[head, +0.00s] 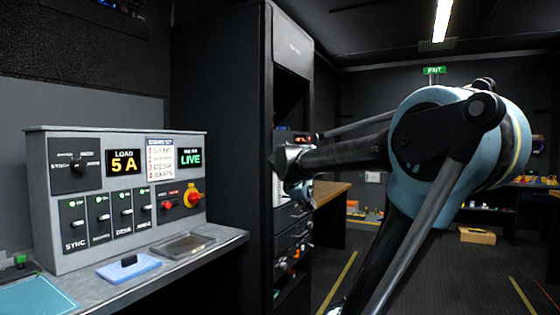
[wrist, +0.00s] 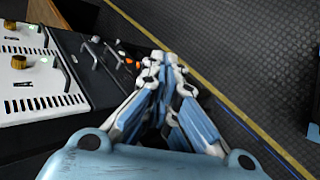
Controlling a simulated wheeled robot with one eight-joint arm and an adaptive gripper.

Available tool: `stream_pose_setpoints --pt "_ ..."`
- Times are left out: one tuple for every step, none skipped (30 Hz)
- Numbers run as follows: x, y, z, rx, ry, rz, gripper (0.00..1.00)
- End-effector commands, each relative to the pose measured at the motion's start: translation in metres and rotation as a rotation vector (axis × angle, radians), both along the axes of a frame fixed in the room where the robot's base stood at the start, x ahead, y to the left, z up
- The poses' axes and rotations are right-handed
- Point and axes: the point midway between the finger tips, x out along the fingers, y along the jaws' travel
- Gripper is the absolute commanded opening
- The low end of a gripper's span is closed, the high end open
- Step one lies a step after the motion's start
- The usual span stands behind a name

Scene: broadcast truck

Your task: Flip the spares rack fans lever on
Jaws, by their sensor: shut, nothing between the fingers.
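A tall black rack (head: 220,130) stands in the middle of the head view, with its front face to the right. Down that face are several grey handles or levers and small red and orange parts (head: 291,254). In the wrist view the rack front shows metal handles (wrist: 95,55) and an orange spot (wrist: 129,62). I cannot read which of these is the fans lever. My gripper (wrist: 165,68) is shut and empty, its fingertips close to the right side of the rack front. In the head view my gripper (head: 300,190) is partly hidden at the rack front; contact cannot be told.
Two white panels with brass knobs (wrist: 20,62) are at the left of the wrist view. A grey control console (head: 125,190) with switches stands on a bench at left. A wooden-topped table (head: 330,190) stands behind the rack. Dark floor (head: 410,265) is open at right.

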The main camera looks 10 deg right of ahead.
Motion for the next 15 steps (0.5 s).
stream_pose_setpoints --pt "0.025 0.008 0.022 -0.077 0.002 0.072 0.0" --pt "0.038 0.011 0.035 -0.127 0.004 0.115 0.0" --pt "0.056 0.017 0.052 -0.196 0.007 0.171 0.0" --pt "0.07 0.022 0.064 -0.247 0.01 0.214 0.0" --pt "0.083 0.027 0.076 -0.299 0.014 0.253 0.0" --pt "0.1 0.035 0.092 -0.369 0.018 0.307 0.0" --pt "0.112 0.041 0.104 -0.419 0.022 0.343 0.0" --pt "0.124 0.047 0.114 -0.469 0.026 0.378 0.0" --pt "0.138 0.056 0.128 -0.534 0.032 0.424 0.0" --pt "0.149 0.063 0.138 -0.58 0.036 0.454 0.0" --pt "0.158 0.068 0.146 -0.623 0.04 0.482 0.0" --pt "0.169 0.076 0.156 -0.676 0.046 0.515 0.0" --pt "0.176 0.082 0.163 -0.711 0.049 0.538 0.0" --pt "0.183 0.087 0.169 -0.744 0.052 0.557 0.0" --pt "0.19 0.093 0.176 -0.781 0.057 0.577 0.0"
